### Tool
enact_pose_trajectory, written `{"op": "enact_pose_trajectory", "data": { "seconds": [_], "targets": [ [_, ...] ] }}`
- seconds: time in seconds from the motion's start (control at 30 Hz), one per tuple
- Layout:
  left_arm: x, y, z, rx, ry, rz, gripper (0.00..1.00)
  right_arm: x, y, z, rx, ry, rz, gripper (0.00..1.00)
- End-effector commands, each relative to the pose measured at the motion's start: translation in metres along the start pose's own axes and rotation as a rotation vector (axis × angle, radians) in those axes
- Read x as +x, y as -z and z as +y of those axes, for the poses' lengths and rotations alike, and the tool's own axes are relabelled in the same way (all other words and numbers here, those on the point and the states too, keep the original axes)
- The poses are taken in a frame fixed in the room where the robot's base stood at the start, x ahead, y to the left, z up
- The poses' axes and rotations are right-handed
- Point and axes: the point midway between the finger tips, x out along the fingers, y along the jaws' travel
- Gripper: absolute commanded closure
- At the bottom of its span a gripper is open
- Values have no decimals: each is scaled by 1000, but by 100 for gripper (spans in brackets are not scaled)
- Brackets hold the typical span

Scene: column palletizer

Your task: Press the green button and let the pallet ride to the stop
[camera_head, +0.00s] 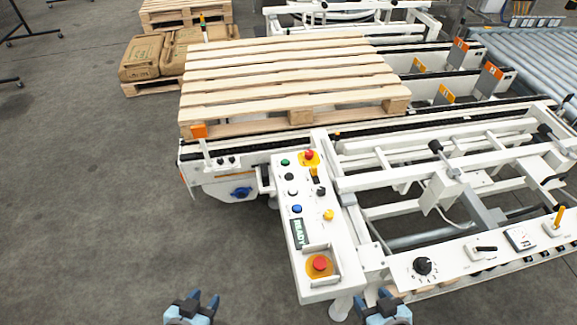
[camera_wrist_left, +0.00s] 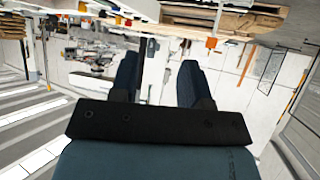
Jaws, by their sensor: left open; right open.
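The green button (camera_head: 285,162) sits at the upper left of a white control panel (camera_head: 283,187) in the head view. A wooden pallet (camera_head: 290,75) lies flat on the conveyor (camera_head: 440,123) behind the panel. I cannot tell which part is the stop. My left gripper (camera_head: 204,298) is open and empty at the bottom edge, in front of the panel and to its left. Its open fingers also show in the left wrist view (camera_wrist_left: 160,85). My right gripper (camera_head: 378,296) is open and empty at the bottom edge, to the right of the panel's near end.
The panel also carries a red button in a yellow surround (camera_head: 320,263), a blue button (camera_head: 297,209), a yellow button (camera_head: 328,214) and a READY display (camera_head: 297,234). A second panel with a black knob (camera_head: 422,266) stands to the right.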

Motion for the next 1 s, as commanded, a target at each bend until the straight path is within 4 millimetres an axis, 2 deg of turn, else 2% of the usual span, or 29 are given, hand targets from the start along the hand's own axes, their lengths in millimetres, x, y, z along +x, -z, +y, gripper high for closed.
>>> {"op": "enact_pose_trajectory", "data": {
  "seconds": [0.47,0.67,1.0],
  "targets": [
    [0,0,0,0,0,-1,57,0,0,0,0,1,0,41],
    [0,0,0,0,0,-1,100,0,0,0,0,1,0,41],
    [0,-1,0,0,-1,-2,100,0,0,0,0,1,0,41]
  ]
}}
